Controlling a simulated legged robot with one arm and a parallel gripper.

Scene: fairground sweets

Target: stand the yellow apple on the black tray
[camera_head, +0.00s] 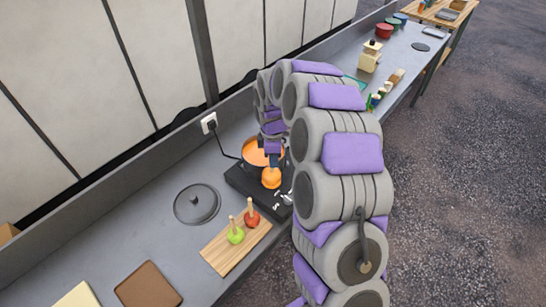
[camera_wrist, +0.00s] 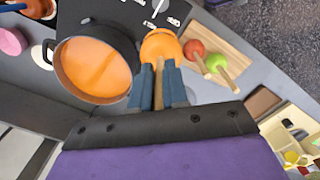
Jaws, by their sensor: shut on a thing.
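The apple (camera_head: 271,178) is coated in glossy yellow-orange, and its stick is held in my gripper (camera_head: 273,157). In the wrist view, the blue fingers of my gripper (camera_wrist: 158,80) are shut on the stick, with the apple (camera_wrist: 160,46) beyond the fingertips. The apple is just outside the rim of the pot of orange coating (camera_wrist: 95,65), by the black stove; its exact height is unclear. I cannot identify the black tray with certainty. A small dark round flat thing (camera_head: 419,47) lies far along the counter.
A wooden board (camera_head: 222,259) bears a red apple (camera_head: 252,218) and a green apple (camera_head: 236,236), both with sticks. A grey lid (camera_head: 197,204) lies left of the black stove (camera_head: 248,186). Jars and pots stand farther along.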

